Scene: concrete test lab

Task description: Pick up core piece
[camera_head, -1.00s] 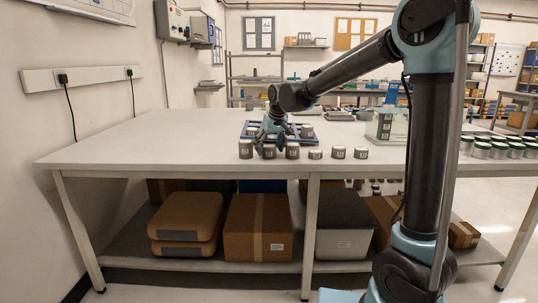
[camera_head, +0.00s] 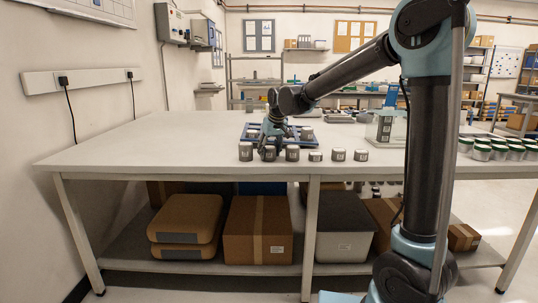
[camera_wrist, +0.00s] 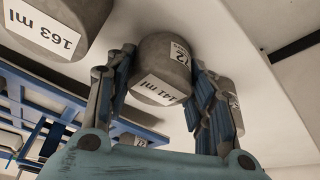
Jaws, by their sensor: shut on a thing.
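A row of short grey cylindrical core pieces stands along the table's front edge. My gripper (camera_head: 268,153) points down over the second piece from the left. In the wrist view its two fingers (camera_wrist: 165,95) are shut around the sides of a grey core piece (camera_wrist: 165,65), which has a white volume label, upside down here. A neighbouring core piece (camera_wrist: 60,15), labelled 163 ml, stands to the left, apart from the fingers. The fingers partly hide the held piece in the head view, and I cannot tell whether it is clear of the table.
A blue rack (camera_head: 247,134) lies behind the row; it shows at left in the wrist view (camera_wrist: 60,90). A glass-sided box (camera_head: 390,128) and several green-banded jars (camera_head: 498,151) stand to the right. The table's left half (camera_head: 140,140) is clear.

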